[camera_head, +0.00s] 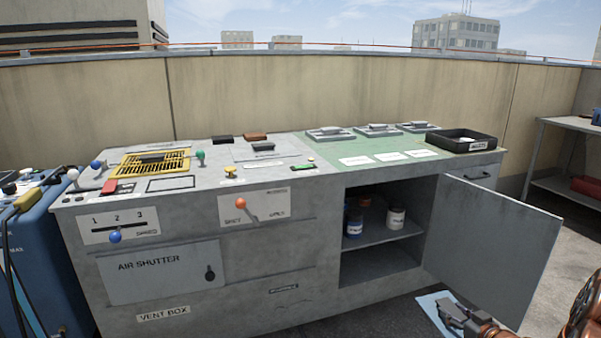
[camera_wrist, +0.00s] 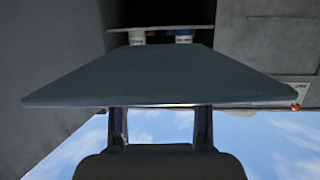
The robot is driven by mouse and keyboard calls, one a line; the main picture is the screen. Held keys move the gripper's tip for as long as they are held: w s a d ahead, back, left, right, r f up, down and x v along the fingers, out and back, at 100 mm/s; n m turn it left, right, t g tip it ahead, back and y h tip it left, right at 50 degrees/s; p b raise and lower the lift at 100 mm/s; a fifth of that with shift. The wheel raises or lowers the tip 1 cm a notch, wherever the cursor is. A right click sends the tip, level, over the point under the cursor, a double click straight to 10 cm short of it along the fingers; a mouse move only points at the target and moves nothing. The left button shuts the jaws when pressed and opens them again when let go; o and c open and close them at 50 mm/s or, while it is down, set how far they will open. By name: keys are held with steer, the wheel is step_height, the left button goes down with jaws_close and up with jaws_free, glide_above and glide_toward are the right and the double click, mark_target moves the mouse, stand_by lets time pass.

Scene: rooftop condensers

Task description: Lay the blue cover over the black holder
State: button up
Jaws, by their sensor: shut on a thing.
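A flat blue cover (camera_head: 429,306) shows at the lower right of the head view, low in front of the open cabinet door. My gripper (camera_head: 457,312) is shut on it. In the wrist view the cover (camera_wrist: 160,75) is a wide, flat panel, held at its near edge by the two fingers of my gripper (camera_wrist: 161,112). The cover is apart from the worktop. Black things on the worktop include an open black tray (camera_head: 433,143) at the right end, a small black block (camera_head: 222,139) at the back and another on a grey plate (camera_head: 263,147). I cannot tell which is the holder.
Jars (camera_head: 396,217) stand on the cabinet shelf. A yellow grille (camera_head: 125,164) and colored knobs fill the bench's left. White labels (camera_head: 355,161) lie on the green mat (camera_head: 395,142).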

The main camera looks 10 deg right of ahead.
steer(key=w+a+r, duration=0.1)
steer(key=r, duration=0.1)
steer(key=w+a+r, duration=0.2)
steer(key=r, duration=0.1)
steer(key=w+a+r, duration=0.1)
steer(key=a+r, duration=0.1)
steer(key=shift+w+a+r+p, duration=0.1)
steer(key=shift+w+r+p, duration=0.1)
steer(key=shift+w+p, duration=0.15)
steer(key=w+a+r+n+y+p, duration=0.1)
steer(key=a+r, duration=0.7)
steer(key=a, duration=0.5)
steer(key=w+a+r+n+y+p, duration=0.1)
steer(key=w+a+r, duration=0.1)
steer(key=a+r, duration=0.8)
step_height(320, 180, up, 36)
steer(key=a+p, duration=0.2)
steer(key=p, duration=3.6)
step_height(320, 180, down, 14)
steer(key=w+m+h, duration=0.2)
steer(key=m+h, duration=0.1)
steer(key=h, duration=0.1)
steer(key=shift+w+d+r+m, duration=0.15)
steer(key=shift+w+r+m, duration=0.05)
steer(key=shift+w+m, duration=0.1)
